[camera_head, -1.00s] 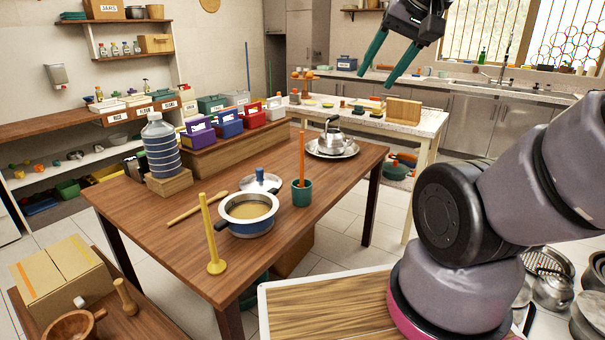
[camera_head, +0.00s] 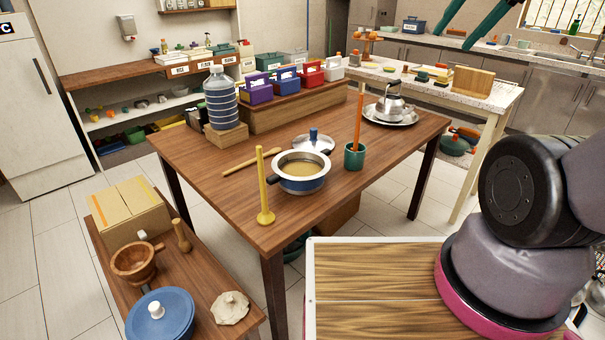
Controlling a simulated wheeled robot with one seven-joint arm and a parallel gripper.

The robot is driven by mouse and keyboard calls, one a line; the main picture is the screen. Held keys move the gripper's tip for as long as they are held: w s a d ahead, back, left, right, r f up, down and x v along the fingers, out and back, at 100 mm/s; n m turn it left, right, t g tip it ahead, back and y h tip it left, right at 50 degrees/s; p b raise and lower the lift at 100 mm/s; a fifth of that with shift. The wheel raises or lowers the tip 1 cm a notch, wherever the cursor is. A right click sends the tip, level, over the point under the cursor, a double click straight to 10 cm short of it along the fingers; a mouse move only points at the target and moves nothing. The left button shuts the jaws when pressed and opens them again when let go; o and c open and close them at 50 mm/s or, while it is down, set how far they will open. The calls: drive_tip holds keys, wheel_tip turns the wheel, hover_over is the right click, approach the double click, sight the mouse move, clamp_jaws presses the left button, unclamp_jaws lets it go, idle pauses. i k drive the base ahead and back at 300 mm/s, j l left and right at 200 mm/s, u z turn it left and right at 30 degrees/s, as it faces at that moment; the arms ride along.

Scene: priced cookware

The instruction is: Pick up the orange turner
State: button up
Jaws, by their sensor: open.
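A long orange handle (camera_head: 359,112), likely the orange turner, stands nearly upright in a teal cup (camera_head: 354,157) on the brown wooden table (camera_head: 220,190). Its lower end is hidden inside the cup, so I cannot see its shape. My gripper (camera_head: 454,40) shows at the top edge as two teal fingers, spread apart with nothing between them. It is up and to the right of the orange handle in the picture, clear of it. The gripper's body is cut off by the frame.
A blue pot (camera_head: 301,182) stands just left of the cup. A yellow stand (camera_head: 265,215) is nearer the front edge. A kettle (camera_head: 394,103) on a plate is behind right. A water bottle (camera_head: 221,100) and a row of coloured boxes (camera_head: 287,78) are further back.

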sight(357, 139)
drive_tip(key=i+l+u, duration=0.85)
drive_tip(key=k+j, duration=0.1)
